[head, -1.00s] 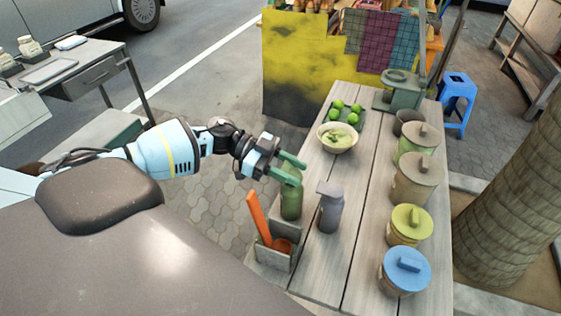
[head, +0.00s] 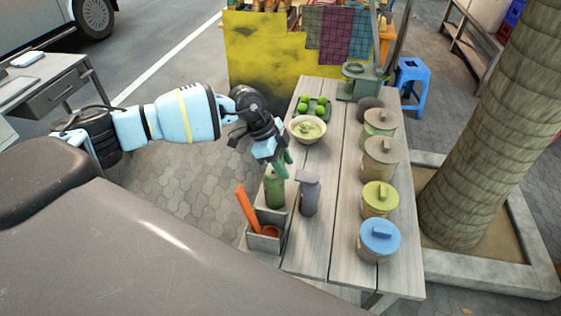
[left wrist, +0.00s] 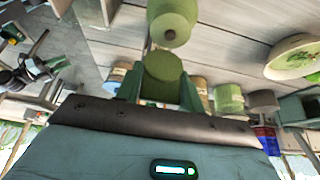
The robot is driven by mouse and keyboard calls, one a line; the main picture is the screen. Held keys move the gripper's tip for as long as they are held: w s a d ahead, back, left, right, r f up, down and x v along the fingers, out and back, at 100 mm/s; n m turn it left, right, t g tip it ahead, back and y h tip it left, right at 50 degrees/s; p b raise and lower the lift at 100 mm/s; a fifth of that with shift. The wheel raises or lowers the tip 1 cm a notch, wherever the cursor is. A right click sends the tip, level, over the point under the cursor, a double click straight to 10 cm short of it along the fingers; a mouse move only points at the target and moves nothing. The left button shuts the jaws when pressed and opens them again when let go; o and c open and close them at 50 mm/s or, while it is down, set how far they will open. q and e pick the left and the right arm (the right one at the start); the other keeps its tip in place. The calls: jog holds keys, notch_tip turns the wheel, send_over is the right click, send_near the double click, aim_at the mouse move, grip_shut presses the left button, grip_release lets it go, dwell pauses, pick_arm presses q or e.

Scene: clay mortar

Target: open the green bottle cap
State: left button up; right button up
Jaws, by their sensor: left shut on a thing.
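The green bottle (head: 275,190) stands upright at the near left of the wooden table. It also shows in the left wrist view (left wrist: 172,18), with a small neck at its end. My left gripper (head: 283,160) is just above the bottle, its green fingers pointing down. In the left wrist view, the gripper (left wrist: 161,92) is shut on the green cap (left wrist: 162,68), a short cylinder between its fingers. The cap looks apart from the bottle's neck, with a narrow gap. In the head view the fingers mostly hide the cap. My right gripper is not in view.
A grey bottle (head: 309,196) stands just right of the green one. A holder (head: 265,243) with orange utensils is in front. A bowl (head: 307,130) and a tray of limes (head: 313,108) lie behind. Several lidded jars, including a blue-lidded one (head: 379,240), line the right side.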

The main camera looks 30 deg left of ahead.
aim_at(281, 156)
pick_arm(q)
jog(key=shift+d+f+y, duration=0.15)
jog(key=shift+d+y, duration=0.05)
jog(key=shift+y, duration=0.4)
jog(key=shift+g, duration=0.3)
jog(key=o, duration=0.6)
jog(key=shift+o, duration=0.2)
jog(key=shift+v, duration=3.9)
jog(key=shift+s+f, duration=0.1)
jog(key=shift+s, duration=0.05)
